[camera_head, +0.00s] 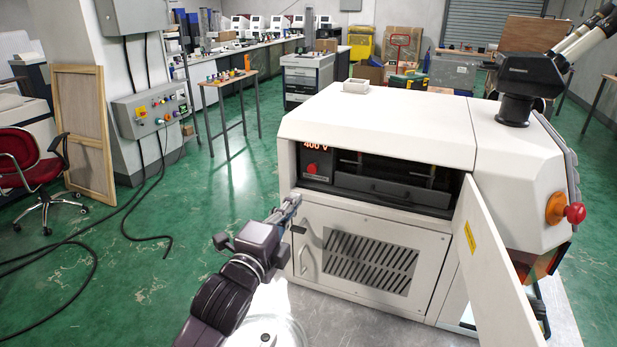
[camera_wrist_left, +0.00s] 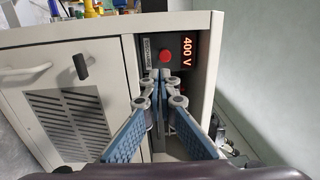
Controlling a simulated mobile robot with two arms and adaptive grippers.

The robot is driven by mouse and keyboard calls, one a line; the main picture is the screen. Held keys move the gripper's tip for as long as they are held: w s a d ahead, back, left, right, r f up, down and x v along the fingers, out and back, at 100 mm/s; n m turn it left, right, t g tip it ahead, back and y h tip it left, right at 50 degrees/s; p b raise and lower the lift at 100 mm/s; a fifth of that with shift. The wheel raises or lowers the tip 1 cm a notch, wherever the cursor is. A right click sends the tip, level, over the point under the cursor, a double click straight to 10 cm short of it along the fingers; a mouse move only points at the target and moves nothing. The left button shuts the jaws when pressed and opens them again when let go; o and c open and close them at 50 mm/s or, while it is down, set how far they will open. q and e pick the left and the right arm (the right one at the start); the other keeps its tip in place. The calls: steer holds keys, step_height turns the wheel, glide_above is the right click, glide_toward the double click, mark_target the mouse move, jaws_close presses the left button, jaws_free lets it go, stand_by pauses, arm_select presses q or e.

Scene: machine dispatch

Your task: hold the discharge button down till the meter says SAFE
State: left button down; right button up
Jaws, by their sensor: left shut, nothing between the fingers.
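The discharge button (camera_head: 312,169) is a red round knob on a dark panel inside the machine's open bay. It also shows in the left wrist view (camera_wrist_left: 166,57). The meter (camera_head: 315,145) above it glows "400 V", and the same reading shows turned sideways in the left wrist view (camera_wrist_left: 186,51). My left gripper (camera_head: 294,200) is shut and empty, just below and left of the button. In the left wrist view its fingertips (camera_wrist_left: 160,74) point at the panel close to the button; contact cannot be made out. My right gripper is not in view.
The white machine (camera_head: 390,125) has its door (camera_head: 490,260) swung open at the right of the bay. A dark drawer front (camera_head: 390,190) fills the rest of the bay. A red knob (camera_head: 575,213) sticks out at the machine's right side.

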mark_target(312, 169)
arm_select(q)
steer(key=p+x, duration=0.3)
steer(key=x, duration=0.6)
steer(key=shift+w, duration=0.25)
steer(key=shift+d, duration=0.15)
